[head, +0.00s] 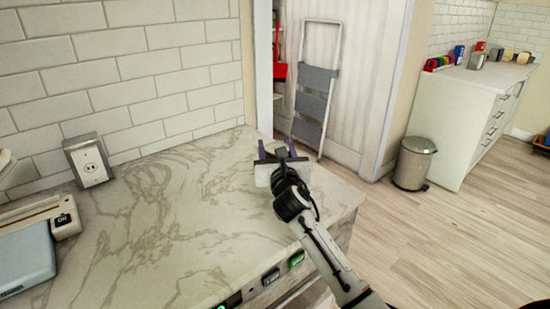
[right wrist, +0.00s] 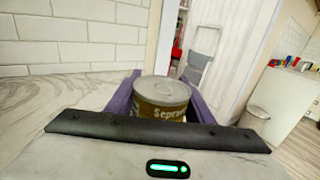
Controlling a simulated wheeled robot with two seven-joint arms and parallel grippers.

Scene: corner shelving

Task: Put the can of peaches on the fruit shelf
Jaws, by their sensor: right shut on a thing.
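A can (right wrist: 162,97) with a silver lid and a brownish-gold label stands upright between the purple fingers of my right gripper (head: 278,150) in the right wrist view. The label partly reads "Sepr…"; I cannot tell from it whether these are peaches. The gripper is shut on the can, at the far right end of the marble counter (head: 170,230). In the head view the can is mostly hidden by the gripper. I cannot tell whether it touches the counter. No shelf can be made out as the fruit shelf. My left gripper is not in view.
A doorway past the counter shows red things and a folding step ladder (head: 315,85). A metal bin (head: 413,165) stands by a white cabinet (head: 450,125). The counter's middle is clear.

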